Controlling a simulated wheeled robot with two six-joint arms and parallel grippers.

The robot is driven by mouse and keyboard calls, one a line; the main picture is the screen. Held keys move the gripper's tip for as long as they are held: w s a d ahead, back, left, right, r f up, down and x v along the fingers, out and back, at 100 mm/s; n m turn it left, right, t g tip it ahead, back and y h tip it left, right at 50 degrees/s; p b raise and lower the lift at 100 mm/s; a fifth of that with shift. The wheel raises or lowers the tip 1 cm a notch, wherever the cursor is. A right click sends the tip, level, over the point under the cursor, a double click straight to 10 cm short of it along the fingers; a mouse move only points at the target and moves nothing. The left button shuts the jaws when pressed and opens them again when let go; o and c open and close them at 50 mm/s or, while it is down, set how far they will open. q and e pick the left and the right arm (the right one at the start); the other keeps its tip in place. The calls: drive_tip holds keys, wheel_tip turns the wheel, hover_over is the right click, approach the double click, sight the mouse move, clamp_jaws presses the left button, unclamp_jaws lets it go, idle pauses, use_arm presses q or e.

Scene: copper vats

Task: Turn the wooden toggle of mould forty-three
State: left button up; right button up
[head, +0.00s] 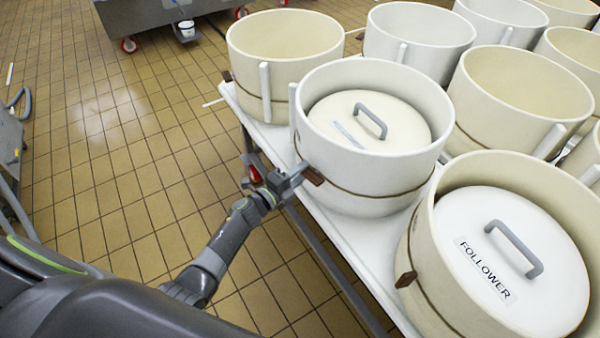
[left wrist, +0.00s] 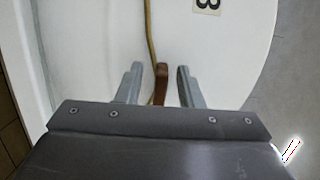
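A white round mould (head: 370,185) stands at the near left edge of the white table, with a cord around it and a small brown wooden toggle (head: 313,175) on its side. My left gripper (head: 299,174) is at the toggle. In the left wrist view the toggle (left wrist: 161,88) lies between the two grey fingers of my left gripper (left wrist: 159,70), with a gap on each side. The fingers are open. A label (left wrist: 208,5) on the mould is cut off by the frame; only a "3" shows. My right gripper is out of view.
A cream mould with a lid marked FOLLOWER (head: 515,265) stands in front right, with its own brown toggle (head: 405,279). Another cream mould (head: 283,45) stands behind. Several more fill the table (head: 345,232).

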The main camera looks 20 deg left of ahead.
use_arm(q)
drive_tip(key=v, duration=1.7)
drive_tip(key=shift+s+a, duration=0.1)
drive_tip(key=shift+s, duration=0.05)
